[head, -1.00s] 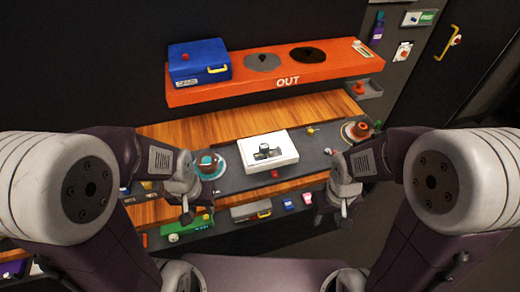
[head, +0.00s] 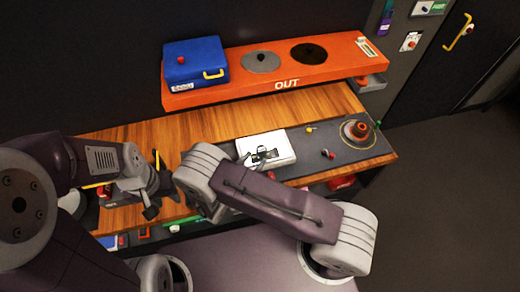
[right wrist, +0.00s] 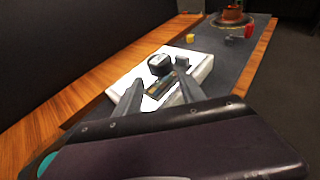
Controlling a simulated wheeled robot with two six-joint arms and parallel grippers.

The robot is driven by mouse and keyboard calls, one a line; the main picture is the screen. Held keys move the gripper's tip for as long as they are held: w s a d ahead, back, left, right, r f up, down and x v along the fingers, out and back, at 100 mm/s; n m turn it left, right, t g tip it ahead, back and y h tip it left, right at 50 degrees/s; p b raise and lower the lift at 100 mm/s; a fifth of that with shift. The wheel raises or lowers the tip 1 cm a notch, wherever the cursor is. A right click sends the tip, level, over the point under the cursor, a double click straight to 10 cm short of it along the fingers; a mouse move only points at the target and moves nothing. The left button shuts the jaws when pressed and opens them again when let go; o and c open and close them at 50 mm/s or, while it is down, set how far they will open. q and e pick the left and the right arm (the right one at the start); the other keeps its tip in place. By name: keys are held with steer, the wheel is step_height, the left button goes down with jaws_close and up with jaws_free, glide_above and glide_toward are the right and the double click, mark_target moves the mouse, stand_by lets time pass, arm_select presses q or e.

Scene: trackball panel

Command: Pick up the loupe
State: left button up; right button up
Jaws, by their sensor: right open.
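The loupe, a short black cylinder (right wrist: 160,64), stands on a white light box (right wrist: 203,68) in the right wrist view, beside a dark strip with coloured frames (right wrist: 160,85). My right gripper (right wrist: 159,78) is open, its two fingers apart and pointing toward the loupe, which shows between and just beyond their tips. Whether they touch it I cannot tell. In the head view the right gripper is over the left part of the white box (head: 280,143), and the loupe is hard to make out there. My left gripper (head: 154,187) is over the wooden desk's left part; its jaw opening is unclear.
An orange shelf (head: 220,94) marked OUT runs behind the desk, with a blue box (head: 195,62) on it. A trackball (head: 358,131) and small knobs sit on the dark panel to the right. My right forearm hides much of the desk's front.

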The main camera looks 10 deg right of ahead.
mark_target(259, 155)
steer(key=shift+w+f, duration=0.1)
steer(key=shift+w, duration=0.05)
steer(key=shift+w+d+r+p, duration=0.1)
steer(key=shift+d+r+p, duration=0.1)
steer(key=shift+d+p, duration=0.1)
steer(key=p+x, duration=0.2)
steer(key=x, duration=0.2)
steer(key=shift+d+r, duration=0.2)
steer(key=shift+w+d+f, duration=0.15)
steer(key=shift+w+f, duration=0.05)
steer(key=shift+f, duration=0.1)
steer(key=shift+s+r, duration=0.15)
jaws_close()
